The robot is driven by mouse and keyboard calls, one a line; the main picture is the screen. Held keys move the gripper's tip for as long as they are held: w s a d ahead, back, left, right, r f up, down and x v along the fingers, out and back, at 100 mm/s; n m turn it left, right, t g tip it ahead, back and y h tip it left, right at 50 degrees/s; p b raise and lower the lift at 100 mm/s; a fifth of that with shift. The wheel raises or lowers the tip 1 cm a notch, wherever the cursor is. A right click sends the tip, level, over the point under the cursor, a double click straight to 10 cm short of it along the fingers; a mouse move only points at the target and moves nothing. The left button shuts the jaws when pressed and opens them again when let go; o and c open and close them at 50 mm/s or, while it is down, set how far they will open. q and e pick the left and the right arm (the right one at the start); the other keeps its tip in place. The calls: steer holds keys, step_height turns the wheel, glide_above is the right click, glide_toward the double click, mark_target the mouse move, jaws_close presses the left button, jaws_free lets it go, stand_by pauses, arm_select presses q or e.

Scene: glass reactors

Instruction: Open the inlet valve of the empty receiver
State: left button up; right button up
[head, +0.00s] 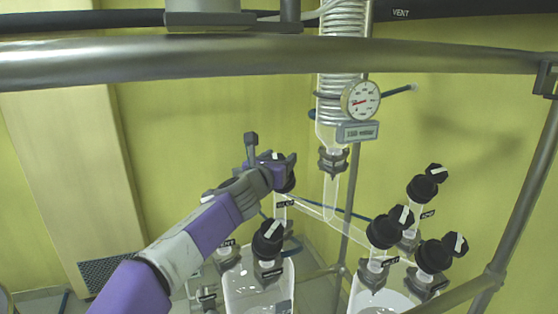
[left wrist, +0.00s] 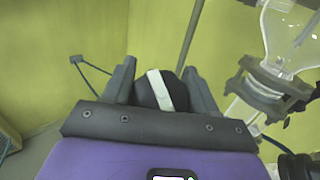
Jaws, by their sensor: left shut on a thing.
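My left gripper (head: 279,163) is shut on a black valve knob (head: 286,184) at the top of the left glass receiver (head: 257,283). In the left wrist view the knob (left wrist: 146,94) sits between the two fingers, and its white stripe runs nearly upright, tilted slightly. A label (head: 285,203) that seems to read INLET hangs below this knob. The right receiver (head: 365,300) has its own black knobs, one of them (head: 383,231) at the end of the glass branch tube. I cannot tell the fill of either receiver clearly. My right gripper is out of view.
A coiled glass condenser (head: 342,60) with a round gauge (head: 361,100) stands behind, right of my gripper. Another black knob (head: 268,240) is just below my wrist. A thick metal rail (head: 230,62) crosses above. Black knobs (head: 422,188) crowd the right side.

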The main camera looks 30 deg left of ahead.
arm_select(q)
steer(key=shift+f+n+y+b, duration=0.2)
steer(key=shift+n+y+b, duration=0.8)
steer(key=shift+n+b, duration=0.25)
steer(key=shift+a+n+g+y+b, duration=0.1)
steer(key=shift+n+g+y+b, duration=0.6)
steer(key=shift+n+y, duration=0.5)
steer(key=shift+a+r+n+g+y, duration=0.1)
steer(key=shift+r+n+g+y, duration=0.05)
steer(key=shift+n+g+y, duration=0.75)
steer(key=shift+s+n+y+p, duration=0.1)
steer(key=shift+n+y+p, duration=0.25)
steer(key=shift+n, duration=0.5)
steer(key=shift+a+r+n+g+y+p, duration=0.1)
steer(key=shift+n+g+y+p, duration=0.25)
steer(key=shift+n+g, duration=0.15)
steer(key=n+g+y+p, duration=0.1)
steer(key=n+g+p, duration=0.1)
steer(key=p, duration=0.1)
steer(key=n+g+y+p, duration=0.1)
steer(key=n+g+p, duration=0.1)
steer(key=p, duration=0.1)
steer(key=n+g+y+p, duration=0.1)
steer(key=n+g+p, duration=0.1)
steer(key=n+p, duration=0.1)
steer(key=shift+s+a, duration=0.3)
steer(key=shift+s, duration=0.05)
steer(key=shift+s+f+n+g+p, duration=0.1)
steer(key=shift+f+n+g+p, duration=0.2)
steer(key=shift+n+g+p, duration=0.45)
